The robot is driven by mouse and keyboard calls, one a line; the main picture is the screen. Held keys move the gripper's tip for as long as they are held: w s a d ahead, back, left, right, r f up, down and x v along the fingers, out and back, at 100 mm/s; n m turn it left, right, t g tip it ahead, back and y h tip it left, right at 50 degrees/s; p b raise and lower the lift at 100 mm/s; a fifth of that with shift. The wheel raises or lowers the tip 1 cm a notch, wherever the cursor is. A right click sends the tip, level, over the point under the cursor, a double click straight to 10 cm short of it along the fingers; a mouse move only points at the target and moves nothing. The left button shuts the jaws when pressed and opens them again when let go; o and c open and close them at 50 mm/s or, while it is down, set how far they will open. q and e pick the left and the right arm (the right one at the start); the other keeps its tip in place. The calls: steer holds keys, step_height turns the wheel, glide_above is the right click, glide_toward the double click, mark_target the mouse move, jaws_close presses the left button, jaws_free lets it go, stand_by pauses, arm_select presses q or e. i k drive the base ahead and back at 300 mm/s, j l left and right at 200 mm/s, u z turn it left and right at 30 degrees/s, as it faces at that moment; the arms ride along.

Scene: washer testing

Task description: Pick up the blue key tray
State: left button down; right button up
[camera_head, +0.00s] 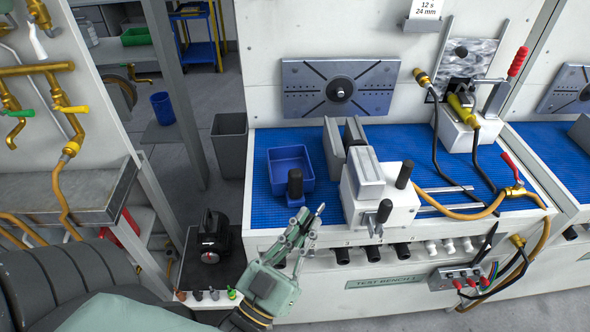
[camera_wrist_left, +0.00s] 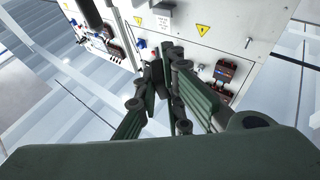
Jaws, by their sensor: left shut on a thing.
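The blue key tray (camera_head: 278,158) is an open box on the blue mat of the test bench, left of a white fixture. A black knob (camera_head: 295,182) stands at its near edge. My left gripper (camera_head: 309,212) is in front of the bench edge, below and slightly right of the tray in the picture. Its fingers are close together, also in the left wrist view (camera_wrist_left: 167,78). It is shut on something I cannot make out. The tray does not clearly show in the wrist view. My right gripper is not in view.
The white fixture (camera_head: 379,206) with black knobs stands right of the tray. Grey upright plates (camera_head: 334,148) are behind it. A black device (camera_head: 210,242) sits on a dark low shelf at left. Hoses (camera_head: 470,214) cross the bench's right side.

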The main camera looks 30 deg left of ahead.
mark_target(293, 175)
steer(key=i+u, duration=0.15)
steer(key=u, duration=0.3)
steer(key=i+l+u, duration=0.1)
steer(key=u, duration=0.7)
steer(key=i+l, duration=0.05)
